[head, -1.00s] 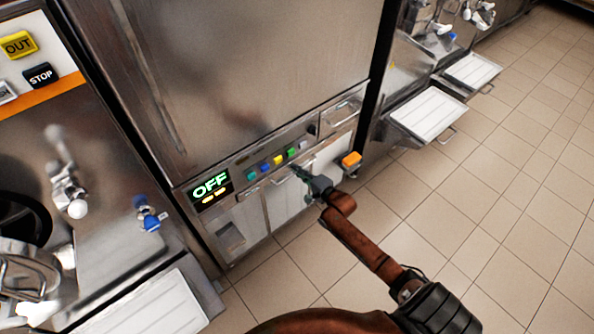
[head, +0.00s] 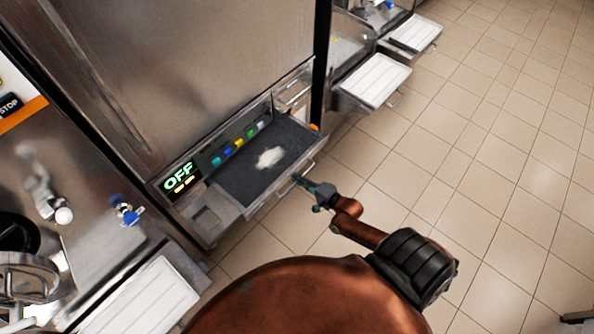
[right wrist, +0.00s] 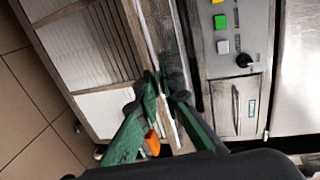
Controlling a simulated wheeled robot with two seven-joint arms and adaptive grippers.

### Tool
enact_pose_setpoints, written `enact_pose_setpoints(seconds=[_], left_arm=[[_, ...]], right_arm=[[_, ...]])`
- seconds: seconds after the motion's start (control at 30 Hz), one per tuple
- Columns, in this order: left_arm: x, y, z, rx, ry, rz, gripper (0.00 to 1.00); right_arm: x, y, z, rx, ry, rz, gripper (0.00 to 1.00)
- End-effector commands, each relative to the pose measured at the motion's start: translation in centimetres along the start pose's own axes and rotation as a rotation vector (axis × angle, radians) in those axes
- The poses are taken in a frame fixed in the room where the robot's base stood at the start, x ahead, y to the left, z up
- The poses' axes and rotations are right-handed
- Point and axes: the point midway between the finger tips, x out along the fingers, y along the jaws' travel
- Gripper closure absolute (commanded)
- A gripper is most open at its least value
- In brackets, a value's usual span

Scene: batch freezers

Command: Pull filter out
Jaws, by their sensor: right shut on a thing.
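The filter (head: 240,183) is a dark grey, flat, drawer-like panel with a whitish patch of dust (head: 270,157) on top. It sticks out from the front of the steel machine (head: 190,75), below the row of coloured buttons. My right gripper (head: 303,183) is at the filter's front edge and shut on its handle (head: 284,188). In the right wrist view the green fingers (right wrist: 163,90) close around the thin metal handle bar, beside the filter's dark edge (right wrist: 172,50). The fingers hide part of the handle. My left gripper is not in view.
A lit OFF display (head: 179,177) is left of the filter. White drip trays (head: 374,79) jut from machines at the right, and another white tray (head: 143,303) is at lower left. Tiled floor (head: 450,150) is clear in front and to the right.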

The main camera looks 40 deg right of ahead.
Motion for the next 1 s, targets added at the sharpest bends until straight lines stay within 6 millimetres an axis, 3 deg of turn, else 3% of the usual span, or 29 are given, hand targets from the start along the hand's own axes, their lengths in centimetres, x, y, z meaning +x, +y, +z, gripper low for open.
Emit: enact_pose_setpoints(seconds=[0.5, 0.53, 0.63, 1.0], left_arm=[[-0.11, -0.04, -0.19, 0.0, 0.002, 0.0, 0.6], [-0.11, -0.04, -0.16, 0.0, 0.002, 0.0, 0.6], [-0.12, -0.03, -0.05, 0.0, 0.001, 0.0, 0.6], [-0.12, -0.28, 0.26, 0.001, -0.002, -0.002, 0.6]], right_arm=[[-0.3, 0.24, 0.6, -0.004, -0.015, 0.004, 1.0], [-0.3, 0.23, 0.6, -0.004, -0.015, 0.004, 0.91], [-0.29, 0.21, 0.6, -0.004, -0.015, 0.003, 0.85], [-1.01, 0.22, 0.64, -0.004, -0.014, 0.004, 0.85]])
